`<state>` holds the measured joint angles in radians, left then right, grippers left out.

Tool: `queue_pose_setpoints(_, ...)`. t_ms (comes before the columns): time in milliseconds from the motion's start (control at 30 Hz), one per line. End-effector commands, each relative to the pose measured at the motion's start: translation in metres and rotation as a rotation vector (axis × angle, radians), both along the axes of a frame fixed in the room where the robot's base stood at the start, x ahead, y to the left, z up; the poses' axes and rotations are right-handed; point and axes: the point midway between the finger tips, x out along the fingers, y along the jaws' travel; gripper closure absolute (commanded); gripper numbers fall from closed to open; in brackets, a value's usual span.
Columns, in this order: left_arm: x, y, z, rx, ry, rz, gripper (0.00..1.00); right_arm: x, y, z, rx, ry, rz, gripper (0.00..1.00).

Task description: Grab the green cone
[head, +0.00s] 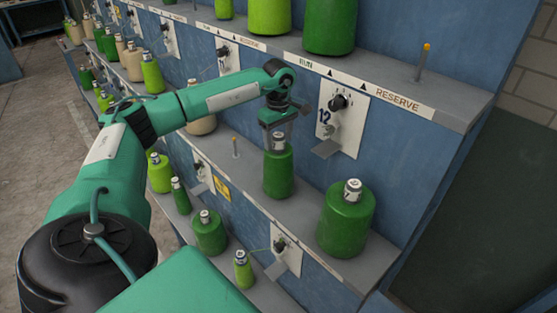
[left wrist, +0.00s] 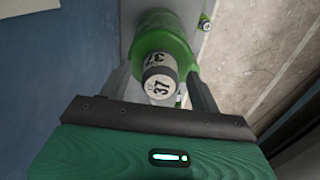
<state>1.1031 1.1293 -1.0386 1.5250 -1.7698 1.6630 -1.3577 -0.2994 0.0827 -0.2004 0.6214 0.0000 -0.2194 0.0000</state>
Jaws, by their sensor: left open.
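A green cone (head: 279,174) stands upright on the middle shelf, with a pale tube top. My left gripper (head: 278,134) is directly above it, pointing down, with its fingers around the tube top. In the left wrist view the green cone (left wrist: 165,38) lies between the two open fingers of the gripper (left wrist: 158,78), and its tube end is marked 37. I cannot tell whether either finger touches it. My right gripper is not in view.
A wider green cone (head: 345,220) stands to the right on the same shelf (head: 305,218). A thin peg (head: 235,147) stands to the left. The upper shelf (head: 400,88) overhangs behind the arm. Several green cones stand on the lower shelf, including one squat cone (head: 210,232).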

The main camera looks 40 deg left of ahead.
Motion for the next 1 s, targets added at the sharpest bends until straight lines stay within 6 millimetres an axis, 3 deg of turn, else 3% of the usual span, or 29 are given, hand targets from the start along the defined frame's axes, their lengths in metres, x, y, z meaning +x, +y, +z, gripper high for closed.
queue_pose_setpoints(133,0.0001,0.0,-0.0002,0.0,0.0,0.0,0.38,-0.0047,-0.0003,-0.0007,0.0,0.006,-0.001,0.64)
queue_pose_setpoints(400,0.0001,0.0,-0.0001,0.0,0.001,0.0,0.91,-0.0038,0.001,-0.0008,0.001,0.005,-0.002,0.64)
queue_pose_setpoints(467,0.0,0.0,-0.0001,0.0,0.001,0.0,1.0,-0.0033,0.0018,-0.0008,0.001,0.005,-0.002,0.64)
queue_pose_setpoints(1000,0.0007,0.0001,0.0076,0.001,-0.002,0.0,1.0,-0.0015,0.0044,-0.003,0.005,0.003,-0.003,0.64)
